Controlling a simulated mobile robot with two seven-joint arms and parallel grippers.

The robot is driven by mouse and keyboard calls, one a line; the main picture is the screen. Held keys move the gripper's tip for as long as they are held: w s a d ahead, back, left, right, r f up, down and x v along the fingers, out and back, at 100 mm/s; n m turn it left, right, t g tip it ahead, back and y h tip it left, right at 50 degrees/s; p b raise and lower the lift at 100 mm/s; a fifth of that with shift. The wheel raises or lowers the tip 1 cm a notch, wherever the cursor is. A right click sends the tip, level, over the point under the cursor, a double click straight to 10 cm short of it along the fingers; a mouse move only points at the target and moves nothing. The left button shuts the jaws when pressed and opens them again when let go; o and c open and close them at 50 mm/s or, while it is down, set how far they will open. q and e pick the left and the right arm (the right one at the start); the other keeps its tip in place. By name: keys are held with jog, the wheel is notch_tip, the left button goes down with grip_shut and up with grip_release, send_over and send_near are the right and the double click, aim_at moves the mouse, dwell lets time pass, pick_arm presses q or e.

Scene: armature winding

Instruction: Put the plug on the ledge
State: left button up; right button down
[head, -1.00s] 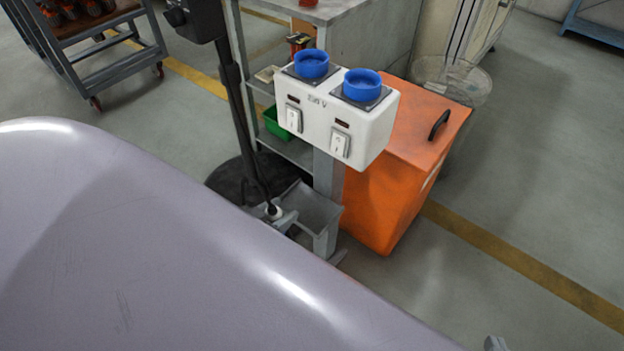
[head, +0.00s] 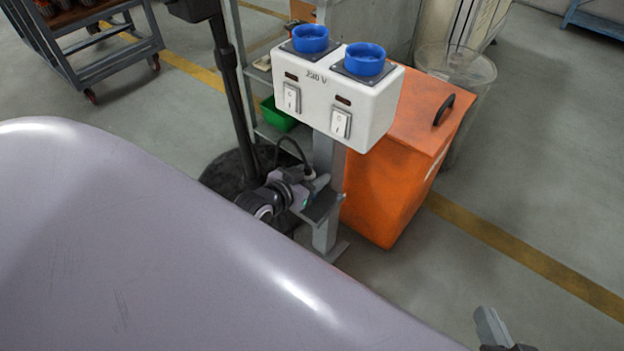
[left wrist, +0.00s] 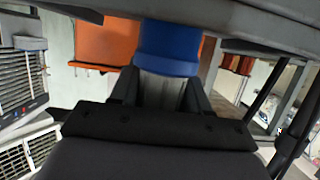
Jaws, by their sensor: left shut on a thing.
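My left gripper (head: 303,190) is over the grey ledge (head: 324,205), which sits on the post below the white socket box. In the left wrist view, a blue and grey piece (left wrist: 168,50), seemingly the plug, is between the fingers. I cannot tell whether the plug touches the ledge. My right gripper (head: 490,328) shows only partly at the lower right, and its jaws cannot be judged.
The white socket box (head: 318,105) with two blue sockets and switches stands above the ledge. An orange bin (head: 385,190) is close on the right. A black pole (head: 232,90) stands on the left. Open floor lies to the right.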

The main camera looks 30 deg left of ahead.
pick_arm(q)
jog(key=shift+f, duration=0.1)
jog(key=shift+f, duration=0.15)
jog(key=o, duration=1.1)
jog(key=shift+s+r, duration=0.2)
jog(key=shift+r, duration=0.05)
jog(key=shift+p+v, duration=2.3)
jog(key=shift+v, duration=3.45)
pick_arm(e)
jog(key=shift+s+d+r+n+h, duration=0.2)
jog(key=shift+d+h, duration=0.1)
jog(key=shift+d, duration=0.25)
jog(key=shift+s+d+r+n+h, duration=0.15)
jog(key=shift+s+d+h, duration=0.15)
jog(key=shift+d, duration=0.3)
jog(key=shift+s+d+r+n+h, duration=0.15)
jog(key=shift+d+h, duration=0.15)
jog(key=shift+d, duration=0.25)
